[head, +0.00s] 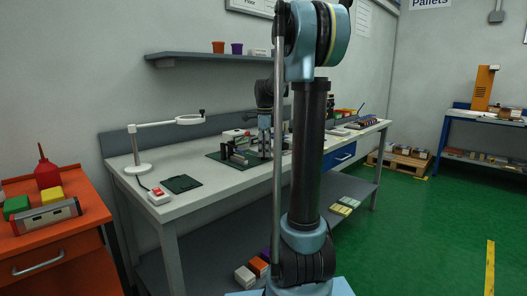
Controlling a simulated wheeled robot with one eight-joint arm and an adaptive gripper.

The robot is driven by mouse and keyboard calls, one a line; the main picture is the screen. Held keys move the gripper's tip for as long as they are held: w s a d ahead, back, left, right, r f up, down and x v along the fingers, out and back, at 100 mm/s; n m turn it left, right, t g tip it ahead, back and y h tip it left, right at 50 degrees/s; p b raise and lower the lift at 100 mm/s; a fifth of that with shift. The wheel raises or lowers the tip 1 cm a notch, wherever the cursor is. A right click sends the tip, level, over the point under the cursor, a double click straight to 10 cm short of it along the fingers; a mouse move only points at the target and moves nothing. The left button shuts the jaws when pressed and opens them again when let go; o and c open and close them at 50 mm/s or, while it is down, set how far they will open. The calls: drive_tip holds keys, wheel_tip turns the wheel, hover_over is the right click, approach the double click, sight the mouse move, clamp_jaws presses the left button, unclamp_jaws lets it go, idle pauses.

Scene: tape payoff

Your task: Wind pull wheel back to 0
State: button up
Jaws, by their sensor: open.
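My gripper (265,150) hangs down over the workbench (190,198), partly behind my own arm, and is open. Below and left of it lies a dark green mat (219,157) with a small grey metal device (240,158) on it. The gripper is close to this device; I cannot tell whether they touch. A pull wheel cannot be made out at this size, so its setting cannot be read. My arm hides part of the bench to the right of the gripper.
A magnifier lamp (138,168), a small dark pad (181,184) and a white box with a red button (158,196) are on the bench's left end. An orange cabinet (62,262) stands at left. Green floor (420,230) is clear at right.

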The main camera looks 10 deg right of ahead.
drive_tip(key=c, duration=1.1)
drive_tip(key=shift+o, duration=0.2)
drive_tip(key=shift+a, duration=0.2)
drive_tip(key=shift+d, duration=0.15)
